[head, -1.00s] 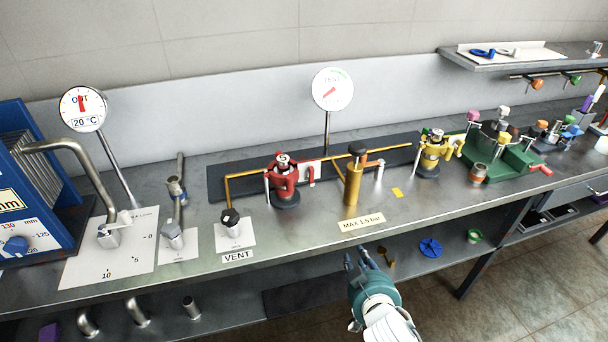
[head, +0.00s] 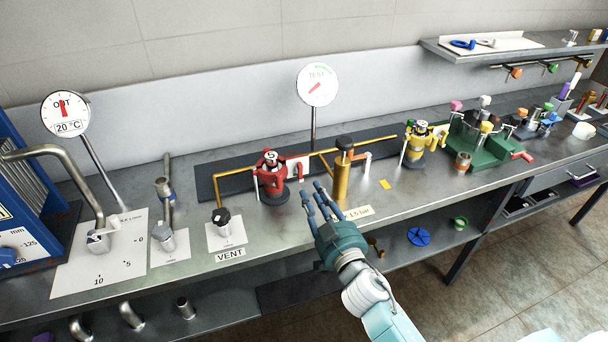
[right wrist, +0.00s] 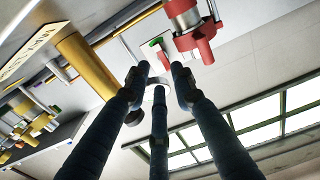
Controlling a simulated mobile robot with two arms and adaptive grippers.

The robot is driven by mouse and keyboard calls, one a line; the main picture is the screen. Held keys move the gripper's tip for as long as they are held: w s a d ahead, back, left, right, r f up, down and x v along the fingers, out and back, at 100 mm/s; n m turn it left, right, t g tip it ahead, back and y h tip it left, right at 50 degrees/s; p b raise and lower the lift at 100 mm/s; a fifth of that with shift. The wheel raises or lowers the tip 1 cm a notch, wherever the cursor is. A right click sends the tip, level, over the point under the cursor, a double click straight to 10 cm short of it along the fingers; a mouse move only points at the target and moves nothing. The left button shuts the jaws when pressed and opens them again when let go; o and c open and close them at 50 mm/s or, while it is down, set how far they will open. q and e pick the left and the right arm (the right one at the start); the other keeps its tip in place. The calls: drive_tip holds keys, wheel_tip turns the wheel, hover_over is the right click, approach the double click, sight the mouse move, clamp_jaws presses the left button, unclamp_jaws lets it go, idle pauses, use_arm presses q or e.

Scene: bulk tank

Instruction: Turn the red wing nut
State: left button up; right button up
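A red valve body (head: 271,180) stands on a dark round base on the bench, with a metal top and a red side arm. It also shows at the top of the right wrist view (right wrist: 195,35). I cannot pick out a separate red wing nut on it. My right gripper (head: 318,193) has its blue fingers spread and empty, in front of the bench edge and the gold cylinder. It is to the right of the red valve and apart from it. In the right wrist view the fingers (right wrist: 160,76) hold nothing. My left gripper is not in view.
The gold cylinder (head: 341,178) with a black knob stands right of the red valve. A yellow valve (head: 419,148) and a green block (head: 478,148) stand farther right. The black VENT knob (head: 221,219) is at the left. A TEST gauge (head: 318,85) rises behind.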

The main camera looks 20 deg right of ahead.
sight(300, 171)
drive_tip(key=w, duration=0.8)
drive_tip(key=shift+w+a+p, duration=0.15)
drive_tip(key=shift+p, duration=0.2)
clamp_jaws()
